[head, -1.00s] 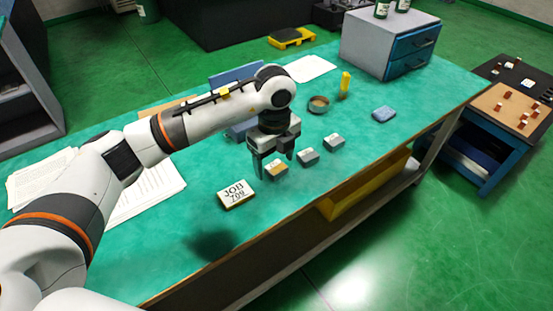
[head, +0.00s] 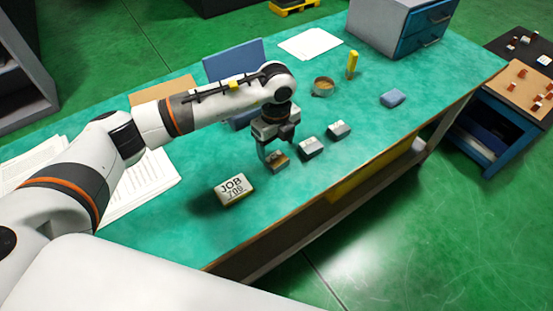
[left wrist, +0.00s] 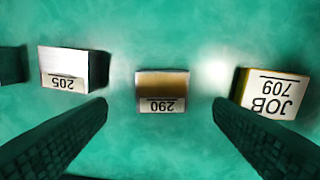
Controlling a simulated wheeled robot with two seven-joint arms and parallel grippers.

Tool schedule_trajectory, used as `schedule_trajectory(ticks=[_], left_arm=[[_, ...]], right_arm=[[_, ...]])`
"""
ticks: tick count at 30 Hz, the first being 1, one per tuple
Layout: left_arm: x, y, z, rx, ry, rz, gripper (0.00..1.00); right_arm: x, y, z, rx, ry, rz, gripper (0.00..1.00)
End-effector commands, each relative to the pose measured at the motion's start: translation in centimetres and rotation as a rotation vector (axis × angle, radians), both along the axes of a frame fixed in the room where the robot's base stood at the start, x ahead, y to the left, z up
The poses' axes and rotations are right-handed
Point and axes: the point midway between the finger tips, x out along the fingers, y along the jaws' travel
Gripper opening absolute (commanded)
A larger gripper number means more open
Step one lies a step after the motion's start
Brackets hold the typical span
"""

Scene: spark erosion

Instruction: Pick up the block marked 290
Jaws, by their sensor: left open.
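The block marked 290 (head: 278,165) has a brownish top and a pale label. It sits on the green table top, and it lies between my fingers in the left wrist view (left wrist: 162,84). My left gripper (head: 277,148) is open over it, with one finger on each side and clear gaps to the block in the left wrist view (left wrist: 160,102). A grey block marked 205 (left wrist: 72,66) lies to the left there; it is the middle block in the head view (head: 311,149). My right gripper is not in view.
A block marked JOB 709 (head: 233,190) lies close by on the other side. Another grey block (head: 338,131) stands beyond block 205. A round dish (head: 323,87), a yellow object (head: 352,65) and a blue block (head: 393,98) lie farther back, near clear table.

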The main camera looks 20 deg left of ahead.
Motion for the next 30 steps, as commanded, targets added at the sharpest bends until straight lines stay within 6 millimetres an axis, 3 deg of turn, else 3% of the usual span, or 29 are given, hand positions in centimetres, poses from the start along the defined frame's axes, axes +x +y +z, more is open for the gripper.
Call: schedule_trajectory(ticks=[9,19,30], left_arm=[[-0.3,-0.2,-4.3,0.001,0.004,0.001,0.75],[-0.3,-0.2,-5.0,0.0,0.001,-0.001,0.74],[-0.3,-0.2,-5.0,0.001,0.001,0.0,0.13]], right_arm=[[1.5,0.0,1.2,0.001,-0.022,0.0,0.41],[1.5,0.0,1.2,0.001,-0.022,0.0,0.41],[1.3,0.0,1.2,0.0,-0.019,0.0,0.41]])
